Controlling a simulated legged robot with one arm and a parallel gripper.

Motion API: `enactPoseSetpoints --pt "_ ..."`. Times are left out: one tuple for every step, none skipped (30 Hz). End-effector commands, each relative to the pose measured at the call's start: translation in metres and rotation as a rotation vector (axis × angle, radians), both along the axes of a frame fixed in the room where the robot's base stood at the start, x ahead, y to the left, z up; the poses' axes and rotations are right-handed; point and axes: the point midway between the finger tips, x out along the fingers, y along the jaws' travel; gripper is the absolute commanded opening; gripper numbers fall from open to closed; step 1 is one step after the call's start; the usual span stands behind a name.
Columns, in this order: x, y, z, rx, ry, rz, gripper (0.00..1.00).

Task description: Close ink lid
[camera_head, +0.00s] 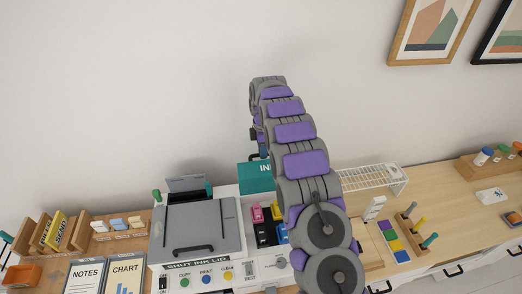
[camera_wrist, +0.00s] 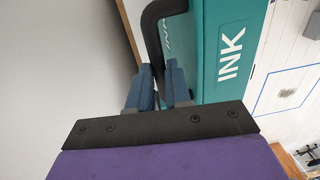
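The teal ink lid (camera_head: 256,177) stands raised behind the printer-like unit in the head view, partly hidden by my arm. In the wrist view the lid (camera_wrist: 205,60), marked INK, fills the upper middle, with a black bar handle (camera_wrist: 153,35) along its left side. My gripper (camera_wrist: 159,72) has its two blue fingers close together, one on each side of the handle, which fills the gap between them. In the head view my gripper is mostly hidden behind my arm near the top of the lid.
The grey scanner cover (camera_head: 195,228) lies left of the lid. Pink, black, yellow and blue cartridges (camera_head: 263,233) sit in the bay in front of the lid. A white wire rack (camera_head: 372,178) and a peg board (camera_head: 412,232) stand to the right. The wall is close behind.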

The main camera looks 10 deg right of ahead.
Motion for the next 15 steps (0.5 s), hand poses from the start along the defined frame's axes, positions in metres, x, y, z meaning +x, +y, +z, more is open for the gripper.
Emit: enactPoseSetpoints --pt "0.000 0.002 0.000 -0.002 0.000 0.001 0.13" --pt "0.000 0.003 0.000 -0.003 0.000 0.000 0.10" --pt "0.000 0.005 0.000 -0.004 0.000 0.000 0.06" --pt "0.000 0.006 0.000 -0.005 0.000 0.000 0.03" --pt "0.000 0.006 0.000 -0.006 0.000 -0.001 0.00" --pt "0.000 0.007 0.000 -0.006 0.000 -0.001 0.00" --pt "0.000 0.008 0.000 -0.007 0.000 -0.001 0.00" --pt "0.000 0.009 0.000 -0.007 0.000 0.000 0.00" --pt "0.000 0.010 0.000 -0.007 0.000 0.000 0.00" --pt "0.000 0.010 0.000 -0.007 0.000 0.000 0.00" --pt "0.000 0.011 0.000 -0.007 0.000 0.001 0.00" --pt "0.000 0.012 0.000 -0.006 0.000 0.001 0.00" --pt "0.000 0.012 0.000 -0.006 0.000 0.002 0.00" --pt "0.000 0.013 0.000 -0.005 0.000 0.002 0.00" --pt "0.000 0.013 0.000 -0.005 0.000 0.003 0.00"
